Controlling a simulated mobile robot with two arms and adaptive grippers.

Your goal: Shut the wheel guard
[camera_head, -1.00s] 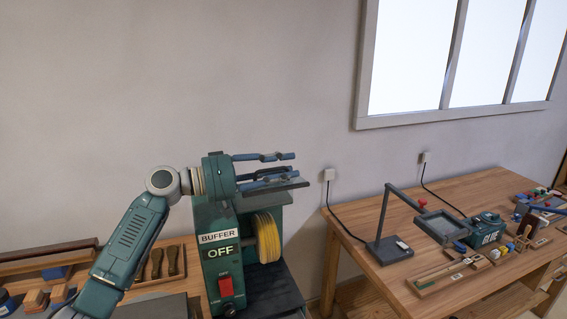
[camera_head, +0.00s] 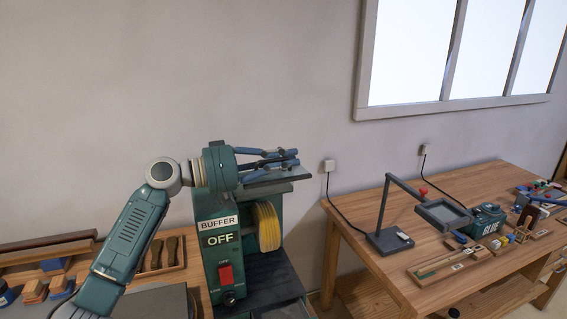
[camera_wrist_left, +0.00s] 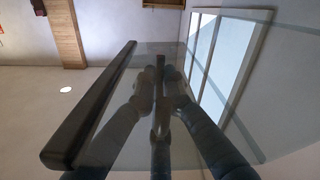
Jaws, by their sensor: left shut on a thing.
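The buffer machine (camera_head: 225,262) is green, with a label reading BUFFER and OFF. Its yellow wheel (camera_head: 268,228) is on the right side. The wheel guard (camera_head: 292,175) is a see-through plate held up above the wheel, nearly level. In the left wrist view the guard's clear pane (camera_wrist_left: 112,125) spans the fingers, with a dark bar (camera_wrist_left: 90,105) along one edge. My left gripper (camera_head: 291,158) is at the guard's upper side, its blue fingers closed on the guard's handle, which they mostly hide. My right gripper is not in view.
A red switch (camera_head: 225,274) is on the buffer's front. A tool tray (camera_head: 160,262) lies left of it.

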